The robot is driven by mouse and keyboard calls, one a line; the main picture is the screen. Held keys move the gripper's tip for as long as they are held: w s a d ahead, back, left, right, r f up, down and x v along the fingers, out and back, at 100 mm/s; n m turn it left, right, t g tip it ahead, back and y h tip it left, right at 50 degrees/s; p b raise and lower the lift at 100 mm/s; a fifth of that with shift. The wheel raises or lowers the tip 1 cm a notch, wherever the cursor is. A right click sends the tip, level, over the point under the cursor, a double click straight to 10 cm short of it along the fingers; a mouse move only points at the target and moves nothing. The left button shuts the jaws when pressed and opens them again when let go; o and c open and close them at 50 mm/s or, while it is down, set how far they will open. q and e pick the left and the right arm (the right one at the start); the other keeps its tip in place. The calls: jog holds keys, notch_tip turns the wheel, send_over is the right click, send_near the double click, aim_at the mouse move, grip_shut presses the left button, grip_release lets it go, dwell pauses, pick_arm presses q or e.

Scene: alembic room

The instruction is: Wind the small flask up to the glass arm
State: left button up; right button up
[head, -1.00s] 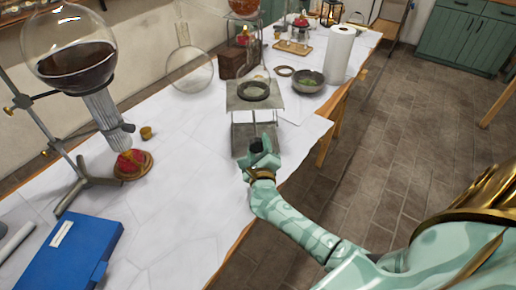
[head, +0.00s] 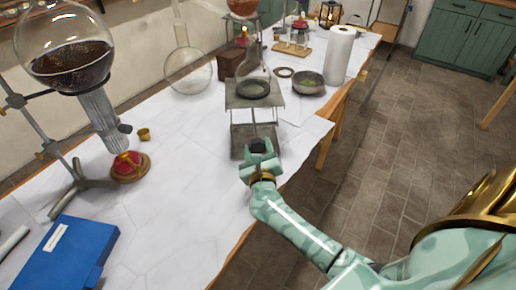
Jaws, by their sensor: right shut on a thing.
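The small flask (head: 255,80) is clear glass and stands upright on the top plate of a grey lab jack (head: 235,101). A dark ring lies around its base. My right gripper (head: 260,150) is at the near side of the jack, low down, shut on the jack's dark knob (head: 258,145). The fingers hide part of the knob and the jack's lower front. I cannot pick out the glass arm for certain against the glassware behind. My left gripper is not in view.
A long-necked flask (head: 188,75), a bowl (head: 309,82) and a paper roll (head: 338,55) are near the jack.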

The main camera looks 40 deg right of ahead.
jog(key=shift+s+f, duration=0.1)
jog(key=shift+f, duration=0.15)
jog(key=o, duration=0.7)
jog(key=shift+o, duration=1.4)
jog(key=shift+r, duration=0.15)
jog(key=p+v, duration=0.1)
jog(key=v, duration=1.5)
jog(key=shift+a+p, duration=0.15)
jog(key=shift+p, duration=0.15)
